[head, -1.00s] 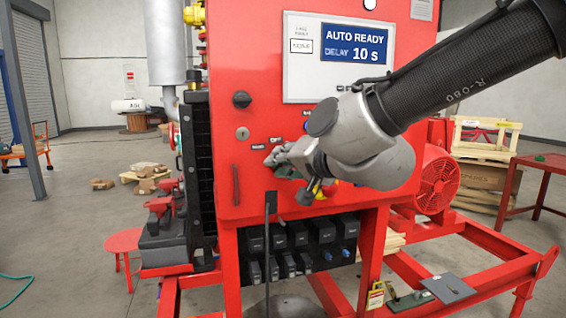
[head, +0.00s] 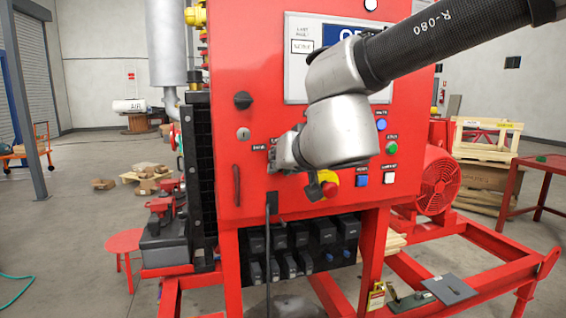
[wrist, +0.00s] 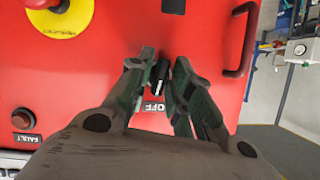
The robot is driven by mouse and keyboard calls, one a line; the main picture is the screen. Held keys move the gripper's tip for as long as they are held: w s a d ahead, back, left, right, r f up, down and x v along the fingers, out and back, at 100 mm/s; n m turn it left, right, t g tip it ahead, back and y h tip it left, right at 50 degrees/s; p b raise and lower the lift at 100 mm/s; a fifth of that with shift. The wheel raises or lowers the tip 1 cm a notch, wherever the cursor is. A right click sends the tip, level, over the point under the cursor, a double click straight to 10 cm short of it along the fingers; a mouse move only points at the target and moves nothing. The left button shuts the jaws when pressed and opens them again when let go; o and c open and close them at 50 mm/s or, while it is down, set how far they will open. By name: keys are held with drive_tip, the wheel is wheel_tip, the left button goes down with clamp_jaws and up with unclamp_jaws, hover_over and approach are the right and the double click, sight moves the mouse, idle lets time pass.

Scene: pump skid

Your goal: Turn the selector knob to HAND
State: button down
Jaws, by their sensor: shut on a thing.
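The black selector knob (wrist: 160,74) shows in the wrist view on the red panel, between my fingertips. Its white mark faces the OFF label (wrist: 153,107). My gripper (wrist: 163,68) is shut on the knob, one finger on each side. In the head view, my gripper (head: 277,158) is against the panel front, and my silver wrist hides the knob. A label (head: 258,148), too small to read surely, shows beside it. The display (head: 341,35) on the panel is partly covered by my arm; its visible text begins "OF".
A red and yellow emergency stop (head: 328,186) sits close below my wrist. Coloured push buttons (head: 381,124) are to the right. Another black knob (head: 242,100), a keyhole (head: 243,133) and a red door handle (head: 237,186) are to the left.

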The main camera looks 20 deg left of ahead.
drive_tip(key=n+t+h, duration=0.1)
drive_tip(key=n, duration=0.1)
drive_tip(key=n+t+h, duration=0.1)
drive_tip(key=n+h, duration=0.1)
drive_tip(key=n, duration=0.1)
drive_tip(key=n+t+h, duration=0.1)
drive_tip(key=n, duration=0.2)
drive_tip(key=shift+s+a+f+t, duration=0.15)
drive_tip(key=shift+a+t, duration=0.05)
drive_tip(key=shift+t, duration=0.1)
drive_tip(key=shift+n, duration=0.3)
idle(0.4)
drive_tip(key=c, duration=1.5)
unclamp_jaws()
drive_tip(key=v, duration=1.2)
drive_tip(key=shift+a, duration=0.2)
